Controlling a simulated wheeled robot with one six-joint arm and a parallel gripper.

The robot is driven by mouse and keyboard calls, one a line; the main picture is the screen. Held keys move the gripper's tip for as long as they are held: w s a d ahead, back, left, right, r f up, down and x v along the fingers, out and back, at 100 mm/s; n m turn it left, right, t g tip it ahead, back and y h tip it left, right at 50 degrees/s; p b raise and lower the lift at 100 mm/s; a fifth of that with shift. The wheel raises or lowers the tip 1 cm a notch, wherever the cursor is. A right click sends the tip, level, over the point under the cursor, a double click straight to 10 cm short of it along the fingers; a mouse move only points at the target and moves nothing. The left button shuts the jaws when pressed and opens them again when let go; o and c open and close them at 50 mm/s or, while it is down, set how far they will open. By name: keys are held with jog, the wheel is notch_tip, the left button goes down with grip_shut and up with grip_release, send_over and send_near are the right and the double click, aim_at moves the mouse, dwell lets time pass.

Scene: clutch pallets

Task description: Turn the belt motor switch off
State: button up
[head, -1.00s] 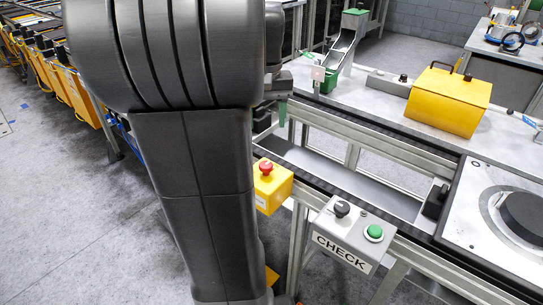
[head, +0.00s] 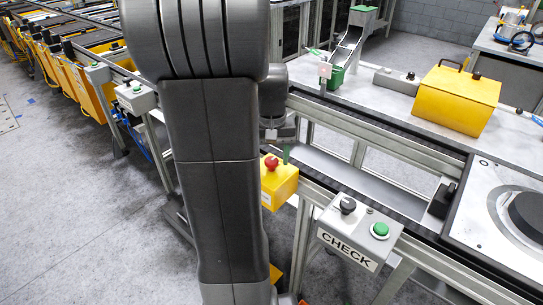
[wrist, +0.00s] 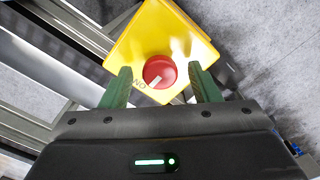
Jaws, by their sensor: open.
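A yellow box (head: 280,187) with a red knob (head: 271,163) on top is mounted on the conveyor frame. In the wrist view, the red knob (wrist: 158,70) carries a white mark at its lower left edge, next to the letters "ON" on the yellow box (wrist: 188,30). My gripper (wrist: 160,68) is open, with one green finger on each side of the knob in that view and gaps between. In the head view my gripper (head: 287,153) is partly hidden by my arm; a green finger shows just behind the knob. Whether the fingers touch the box is unclear.
A grey CHECK panel (head: 352,236) with a black knob (head: 347,205) and a green button (head: 380,230) stands to the right. The conveyor rail (head: 400,212) runs behind. A yellow cover (head: 456,99) sits on the bench. Open floor (head: 70,200) lies left.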

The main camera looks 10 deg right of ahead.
jog(key=c, duration=1)
jog(key=n+p, duration=0.1)
jog(key=n, duration=0.3)
jog(key=shift+r+n, duration=0.1)
jog(key=shift+n, duration=0.2)
jog(key=n+p, duration=0.1)
jog(key=n, duration=0.3)
jog(key=shift+n+p, duration=0.3)
jog(key=n, duration=0.4)
jog(key=shift+n+p, duration=0.3)
jog(key=shift+p, duration=0.1)
jog(key=shift+n, duration=2.1)
